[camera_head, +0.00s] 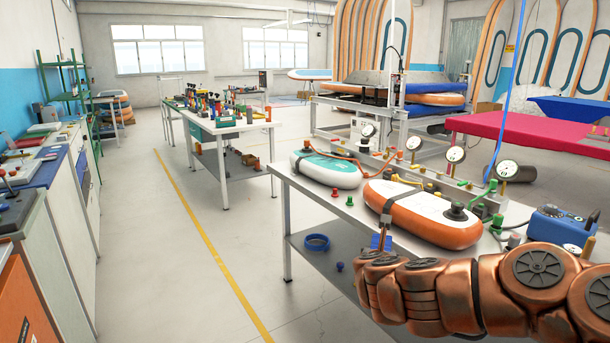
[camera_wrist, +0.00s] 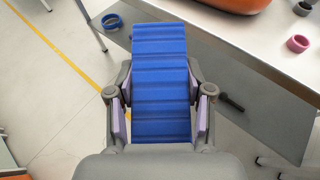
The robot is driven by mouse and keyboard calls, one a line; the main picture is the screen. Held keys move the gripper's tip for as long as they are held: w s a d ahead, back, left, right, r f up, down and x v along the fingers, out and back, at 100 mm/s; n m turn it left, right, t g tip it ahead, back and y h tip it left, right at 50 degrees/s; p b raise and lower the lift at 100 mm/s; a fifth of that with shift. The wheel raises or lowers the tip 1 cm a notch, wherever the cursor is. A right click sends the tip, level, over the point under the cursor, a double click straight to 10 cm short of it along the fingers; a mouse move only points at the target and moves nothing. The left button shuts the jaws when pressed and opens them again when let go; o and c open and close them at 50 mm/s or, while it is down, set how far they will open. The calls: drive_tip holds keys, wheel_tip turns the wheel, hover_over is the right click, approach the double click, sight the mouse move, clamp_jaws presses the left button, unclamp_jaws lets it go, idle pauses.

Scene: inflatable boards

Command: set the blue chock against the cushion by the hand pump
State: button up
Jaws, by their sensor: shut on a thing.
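My gripper (camera_wrist: 160,105) is shut on the blue chock (camera_wrist: 161,48), a ribbed blue block held between two purple-lined fingers. In the head view a small part of the chock (camera_head: 380,242) shows above my copper arm, in front of the workbench's near edge; the arm hides most of the gripper. An orange and white cushion (camera_head: 430,222) with a dark strap lies on the bench just behind it. A teal and white cushion (camera_head: 325,171) lies farther left. The orange cushion's edge (camera_wrist: 235,4) shows in the wrist view, apart from the chock. I cannot pick out a hand pump for certain.
Pressure gauges, valves and hoses line the back of the bench. A blue box (camera_head: 549,225) with a knob stands at its right end. A blue ring (camera_head: 317,242) lies on the lower shelf. The bench top (camera_head: 358,212) has a narrow bare strip along its near edge.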

wheel_tip(320, 180, up, 12)
drive_tip(key=p, duration=1)
drive_tip(key=shift+f, duration=0.2)
